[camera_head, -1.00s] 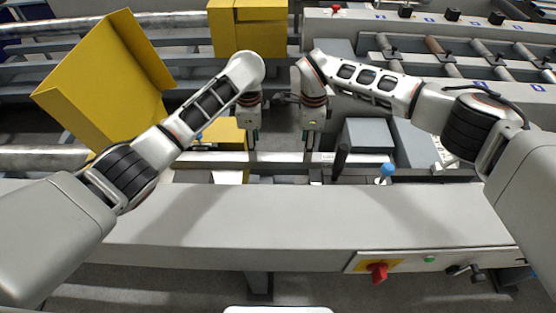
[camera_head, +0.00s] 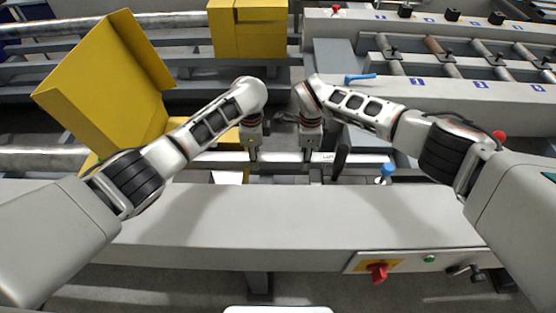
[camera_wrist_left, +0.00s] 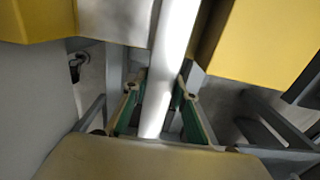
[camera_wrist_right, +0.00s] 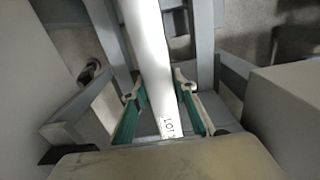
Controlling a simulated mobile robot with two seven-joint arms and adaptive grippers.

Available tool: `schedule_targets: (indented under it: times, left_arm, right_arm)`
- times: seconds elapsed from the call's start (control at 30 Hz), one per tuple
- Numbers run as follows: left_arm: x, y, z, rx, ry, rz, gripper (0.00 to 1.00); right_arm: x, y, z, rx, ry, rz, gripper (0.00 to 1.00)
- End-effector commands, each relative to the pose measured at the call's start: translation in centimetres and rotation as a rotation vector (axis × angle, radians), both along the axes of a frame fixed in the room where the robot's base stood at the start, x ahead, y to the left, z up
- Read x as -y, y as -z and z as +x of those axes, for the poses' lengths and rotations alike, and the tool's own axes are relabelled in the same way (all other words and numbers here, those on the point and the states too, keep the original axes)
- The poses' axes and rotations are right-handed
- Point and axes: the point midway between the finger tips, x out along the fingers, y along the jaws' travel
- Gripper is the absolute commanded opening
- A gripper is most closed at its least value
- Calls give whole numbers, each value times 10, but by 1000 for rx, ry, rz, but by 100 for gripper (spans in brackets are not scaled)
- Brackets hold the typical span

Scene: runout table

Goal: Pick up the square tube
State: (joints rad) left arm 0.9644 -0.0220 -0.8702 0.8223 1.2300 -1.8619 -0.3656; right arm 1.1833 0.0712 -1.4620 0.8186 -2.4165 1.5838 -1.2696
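The pale square tube (camera_head: 280,157) lies left to right along the far side of the grey table front in the head view. Dark lettering shows on it right of my right gripper. My left gripper (camera_head: 253,156) and my right gripper (camera_head: 307,157) point down at its middle part, a short way apart. In the left wrist view the tube (camera_wrist_left: 168,65) runs between the green-padded fingers. In the right wrist view the tube (camera_wrist_right: 150,60) also runs between the fingers, with small gaps beside it. Both grippers look open around the tube, not closed on it.
A tilted yellow box-like guard (camera_head: 105,85) stands at left, and a yellow block (camera_head: 248,30) at the back. A dark upright lever (camera_head: 341,160) and a blue knob (camera_head: 386,170) stand close right of my right gripper. The grey table front (camera_head: 300,215) is clear.

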Motion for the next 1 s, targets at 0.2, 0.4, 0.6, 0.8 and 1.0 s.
schedule_targets:
  times: [0.2,0.4,0.6,0.8,1.0]
  left_arm:
    - [0,0,0,-1,0,0,0]
    - [1,-1,0,1,1,-2,0]
    - [1,-12,3,9,0,-2,0]
    - [1,-37,8,27,-1,-2,0]
    - [1,-66,14,48,-2,-3,0]
  right_arm:
    - [0,0,0,-1,1,0,0]
    - [0,-2,1,1,1,1,0]
    - [0,-12,3,10,1,1,0]
    - [0,-37,8,28,-1,1,0]
    - [0,-66,15,51,-2,2,0]
